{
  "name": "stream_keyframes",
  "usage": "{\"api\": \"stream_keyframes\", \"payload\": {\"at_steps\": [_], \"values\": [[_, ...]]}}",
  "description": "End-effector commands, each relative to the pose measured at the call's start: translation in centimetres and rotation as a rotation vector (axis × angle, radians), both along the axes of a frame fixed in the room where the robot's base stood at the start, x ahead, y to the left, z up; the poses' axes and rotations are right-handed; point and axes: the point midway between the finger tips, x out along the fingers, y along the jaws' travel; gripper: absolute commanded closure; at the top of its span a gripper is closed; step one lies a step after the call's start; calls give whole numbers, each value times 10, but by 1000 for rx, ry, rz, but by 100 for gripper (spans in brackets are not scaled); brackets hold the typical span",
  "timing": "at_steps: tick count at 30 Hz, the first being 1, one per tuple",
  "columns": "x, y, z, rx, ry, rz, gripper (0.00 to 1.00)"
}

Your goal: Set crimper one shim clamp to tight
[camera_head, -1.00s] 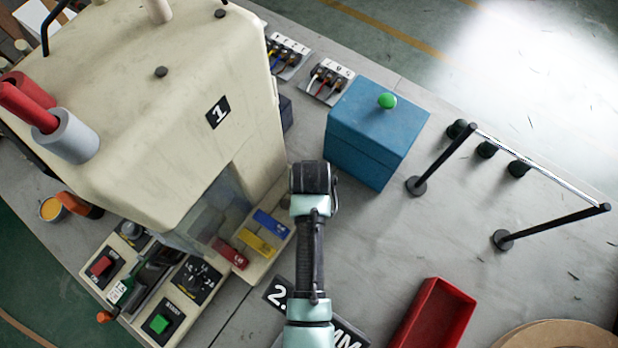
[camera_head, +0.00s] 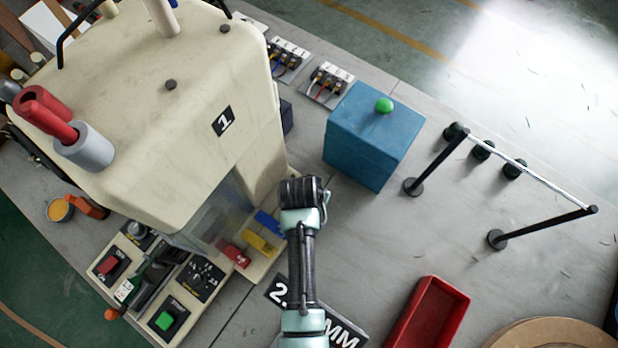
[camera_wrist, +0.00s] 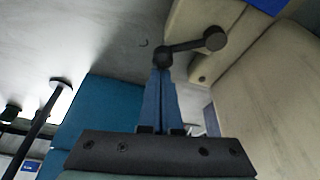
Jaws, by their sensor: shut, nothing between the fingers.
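Crimper one (camera_head: 150,100) is the big cream machine marked "1" at the left of the head view. Its cream body (camera_wrist: 255,85) fills the right of the wrist view. A dark crank-like lever (camera_wrist: 190,47) with a round knob stands by this body, and it looks like the shim clamp. I cannot read its setting. My gripper (camera_wrist: 161,75) is shut and empty, with its blue fingertips at or just under the lever's left end. I cannot tell whether they touch. In the head view my wrist hides the fingers and lever beside the machine's right side.
A blue box (camera_head: 370,140) with a green button stands close to the right of my wrist. Behind are small connector racks (camera_head: 328,84). A rail on black posts (camera_head: 510,150) and a red tray (camera_head: 430,315) lie right. Coloured blocks (camera_head: 258,243) sit at the machine's front.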

Motion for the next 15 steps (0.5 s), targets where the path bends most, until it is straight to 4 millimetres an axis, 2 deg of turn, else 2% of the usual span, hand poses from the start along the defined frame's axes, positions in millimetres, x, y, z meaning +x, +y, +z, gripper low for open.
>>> {"api": "stream_keyframes", "payload": {"at_steps": [11,15], "values": [[-24,0,1,-1,1,-334,100],[-31,0,1,0,2,-349,100]]}}
